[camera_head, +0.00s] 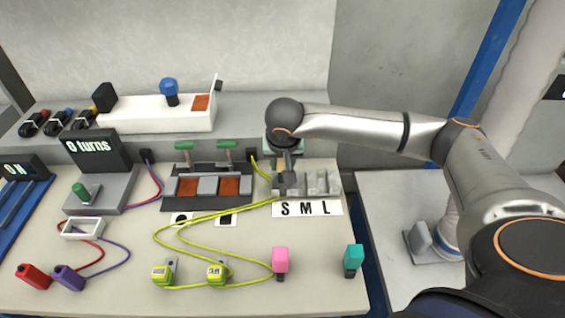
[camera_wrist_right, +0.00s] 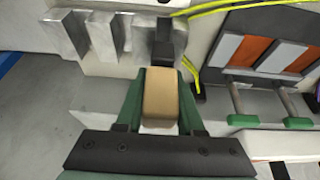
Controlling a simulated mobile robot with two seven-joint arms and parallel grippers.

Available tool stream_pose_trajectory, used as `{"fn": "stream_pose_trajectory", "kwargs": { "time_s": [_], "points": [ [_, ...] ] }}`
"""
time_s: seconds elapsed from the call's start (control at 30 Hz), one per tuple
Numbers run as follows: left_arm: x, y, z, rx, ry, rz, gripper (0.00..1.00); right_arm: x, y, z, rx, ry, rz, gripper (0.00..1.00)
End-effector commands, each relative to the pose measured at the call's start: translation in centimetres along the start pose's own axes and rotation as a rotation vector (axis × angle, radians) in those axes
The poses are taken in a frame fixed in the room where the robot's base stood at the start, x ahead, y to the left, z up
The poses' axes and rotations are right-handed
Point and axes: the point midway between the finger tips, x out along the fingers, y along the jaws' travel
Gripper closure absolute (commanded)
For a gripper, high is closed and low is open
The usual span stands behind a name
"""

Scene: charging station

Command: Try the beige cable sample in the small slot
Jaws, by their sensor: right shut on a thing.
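The beige cable sample (camera_wrist_right: 160,95) is a tan block with a dark end (camera_wrist_right: 163,45). My right gripper (camera_wrist_right: 161,78) is shut on it, with a green finger on each side. In the head view my right gripper (camera_head: 286,160) is over the S end of the metal slot block (camera_head: 318,182). The sample's dark end points to the S-side end of the block, which shows in the wrist view too (camera_wrist_right: 103,38). I cannot tell how deep it sits in the small slot. The S M L label (camera_head: 307,209) lies in front. My left gripper is not in view.
Yellow-green cables (camera_head: 175,232) loop to the left of the slot block. A pink block (camera_head: 280,260) and a teal block (camera_head: 353,257) stand near the front edge. A panel with green handles (camera_head: 208,188) is left of the block.

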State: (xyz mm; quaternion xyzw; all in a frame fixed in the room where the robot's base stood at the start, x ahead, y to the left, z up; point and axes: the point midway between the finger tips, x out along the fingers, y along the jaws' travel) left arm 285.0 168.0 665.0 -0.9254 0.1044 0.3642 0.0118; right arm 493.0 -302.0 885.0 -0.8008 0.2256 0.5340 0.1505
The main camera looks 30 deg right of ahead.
Motion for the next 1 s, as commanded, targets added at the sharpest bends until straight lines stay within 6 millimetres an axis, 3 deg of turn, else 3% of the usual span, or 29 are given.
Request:
{"fn": "stream_pose_trajectory", "kwargs": {
  "time_s": [0.4, 0.43, 0.7, 1.0],
  "points": [
    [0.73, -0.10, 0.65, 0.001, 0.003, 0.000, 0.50, 1.10, 0.01, 0.46, 0.000, 0.000, 0.000, 1.00],
    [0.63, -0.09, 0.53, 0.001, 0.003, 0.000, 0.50, 0.96, 0.00, 0.39, 0.000, 0.000, 0.000, 0.60],
    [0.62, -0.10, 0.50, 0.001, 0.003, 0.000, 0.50, 0.94, 0.00, 0.40, 0.000, -0.001, 0.000, 0.29],
    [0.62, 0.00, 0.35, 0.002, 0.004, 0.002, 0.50, 0.94, 0.00, 0.41, 0.000, -0.001, 0.000, 0.28]
  ]
}}
